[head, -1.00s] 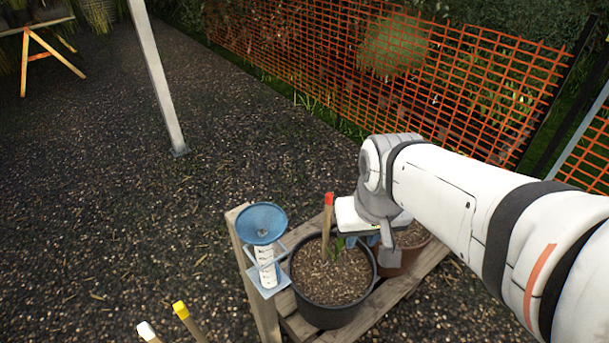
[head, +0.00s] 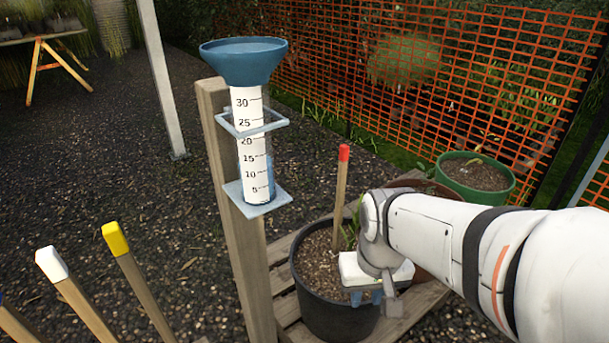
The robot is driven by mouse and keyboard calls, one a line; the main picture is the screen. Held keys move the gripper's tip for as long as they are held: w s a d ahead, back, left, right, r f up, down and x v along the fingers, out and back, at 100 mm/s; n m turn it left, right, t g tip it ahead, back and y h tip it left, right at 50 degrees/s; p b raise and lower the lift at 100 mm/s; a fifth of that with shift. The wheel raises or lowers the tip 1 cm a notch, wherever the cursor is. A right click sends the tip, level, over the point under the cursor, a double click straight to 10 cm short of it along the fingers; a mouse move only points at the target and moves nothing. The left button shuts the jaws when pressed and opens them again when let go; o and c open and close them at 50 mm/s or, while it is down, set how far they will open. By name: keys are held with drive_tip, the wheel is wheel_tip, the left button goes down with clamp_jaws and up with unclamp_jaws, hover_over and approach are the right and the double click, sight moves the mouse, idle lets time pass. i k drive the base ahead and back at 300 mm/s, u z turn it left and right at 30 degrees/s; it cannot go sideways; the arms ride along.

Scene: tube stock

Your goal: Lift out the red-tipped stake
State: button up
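The red-tipped stake (head: 341,192) stands nearly upright in the soil of a black pot (head: 318,307). Its red tip and upper shaft are clear of the gripper, and its foot is in the soil. A small green plant grows beside it. My gripper (head: 367,298) is to the right of the stake and lower than its tip, apart from it in the picture. It overlaps the right side of the black pot. How far the gripper is from the pot in depth is hard to tell.
A rain gauge (head: 254,140) on a wooden post (head: 237,245) stands left of the stake. White-tipped (head: 75,300) and yellow-tipped (head: 140,290) stakes are at front left. The black pot is on a wooden pallet (head: 283,278). A green pot (head: 490,199) and orange mesh fence are behind.

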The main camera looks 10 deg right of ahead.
sight(344, 150)
drive_tip(key=z, duration=0.05)
drive_tip(key=k, duration=0.5)
drive_tip(key=u, duration=2.2)
drive_tip(key=k, duration=1.15)
drive_tip(key=z, duration=1.15)
drive_tip(key=i, duration=1)
drive_tip(key=z, duration=0.05)
